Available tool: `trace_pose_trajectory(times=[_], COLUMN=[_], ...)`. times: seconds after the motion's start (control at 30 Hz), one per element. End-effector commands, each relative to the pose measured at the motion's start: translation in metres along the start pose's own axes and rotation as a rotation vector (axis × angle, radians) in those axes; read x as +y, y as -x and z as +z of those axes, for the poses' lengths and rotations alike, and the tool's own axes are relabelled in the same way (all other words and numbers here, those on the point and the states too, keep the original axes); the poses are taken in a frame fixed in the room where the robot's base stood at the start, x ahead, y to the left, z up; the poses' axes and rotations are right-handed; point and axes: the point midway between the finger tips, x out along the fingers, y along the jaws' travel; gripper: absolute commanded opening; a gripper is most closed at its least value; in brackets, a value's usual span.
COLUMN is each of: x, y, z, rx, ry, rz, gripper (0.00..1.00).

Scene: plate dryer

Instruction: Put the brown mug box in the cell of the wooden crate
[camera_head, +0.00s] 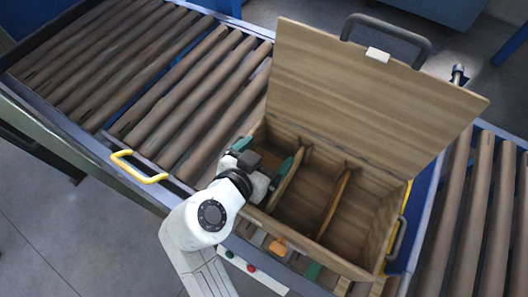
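The wooden crate (330,258) stands with its lid (370,90) raised. Thin dividers (333,205) split its inside into cells; the middle and right cells look empty. My gripper (265,157) is over the crate's left cell, with its two teal fingertips wide apart. A dark block shows between the fingers; I cannot tell whether it is part of my gripper or a held box. My gripper hides most of the left cell. I cannot clearly make out the brown mug box. Small brown and orange pieces (278,245) show along the crate's front side, partly hidden by my arm.
The crate sits across a roller conveyor (190,85), with more rollers (475,215) at right. A yellow handle (138,167) sticks out from the conveyor's front edge. A panel with a red button (251,268) is below the crate. The left rollers are bare.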

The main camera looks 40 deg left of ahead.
Motion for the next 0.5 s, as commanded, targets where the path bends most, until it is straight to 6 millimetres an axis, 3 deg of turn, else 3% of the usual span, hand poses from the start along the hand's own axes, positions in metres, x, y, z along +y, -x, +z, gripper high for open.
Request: trace_pose_trajectory(times=[0.33, 0.47, 0.5], x=[-0.003, -0.003, -0.004], y=[0.004, 0.011, 0.018], z=[-0.006, -0.017, -0.012], rx=[0.002, 0.003, 0.005], ry=[-0.001, -0.002, -0.002], rz=[-0.008, -0.009, -0.012], gripper=[1.00, 1.00, 1.00])
